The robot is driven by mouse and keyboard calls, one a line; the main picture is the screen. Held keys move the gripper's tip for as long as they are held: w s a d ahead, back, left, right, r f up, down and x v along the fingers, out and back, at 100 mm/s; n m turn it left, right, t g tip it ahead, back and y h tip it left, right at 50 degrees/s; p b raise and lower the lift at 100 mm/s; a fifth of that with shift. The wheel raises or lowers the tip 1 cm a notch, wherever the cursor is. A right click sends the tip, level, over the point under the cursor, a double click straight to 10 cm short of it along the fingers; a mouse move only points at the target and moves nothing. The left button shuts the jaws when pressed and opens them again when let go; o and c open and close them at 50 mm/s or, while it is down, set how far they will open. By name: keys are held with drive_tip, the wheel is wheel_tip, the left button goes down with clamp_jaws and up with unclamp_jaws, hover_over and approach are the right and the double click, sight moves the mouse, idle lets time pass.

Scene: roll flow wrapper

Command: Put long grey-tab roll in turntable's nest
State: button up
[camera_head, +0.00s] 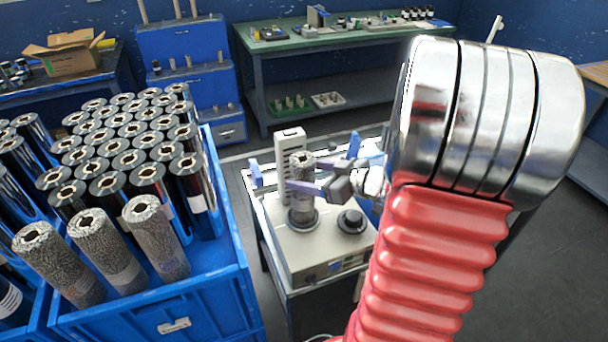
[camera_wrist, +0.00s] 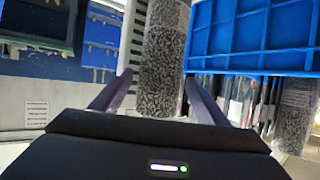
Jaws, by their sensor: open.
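A speckled grey roll (camera_head: 301,204) stands upright on the turntable's dark round nest (camera_head: 291,222), on top of the pale machine. Its lower end appears to sit in the nest; the exact seating is too small to tell. My gripper (camera_head: 303,174) is at the roll's upper part, one finger on each side. In the wrist view the roll (camera_wrist: 163,62) stands between my open fingers (camera_wrist: 158,80), with small gaps visible. A plain grey band shows on it near the picture's top. Whether this is the grey tab I cannot tell.
A blue crate (camera_head: 215,300) at the left holds many dark film rolls and several speckled rolls (camera_head: 155,240). A white slotted column (camera_head: 290,145) stands behind the roll. A dark knob (camera_head: 351,221) is to its right. A green-topped bench (camera_head: 350,38) is at the back.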

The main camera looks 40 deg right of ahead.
drive_tip(key=v, duration=0.9)
drive_tip(key=shift+s, duration=0.3)
drive_tip(key=shift+s+r, duration=0.1)
drive_tip(key=shift+r, duration=0.05)
idle(0.5)
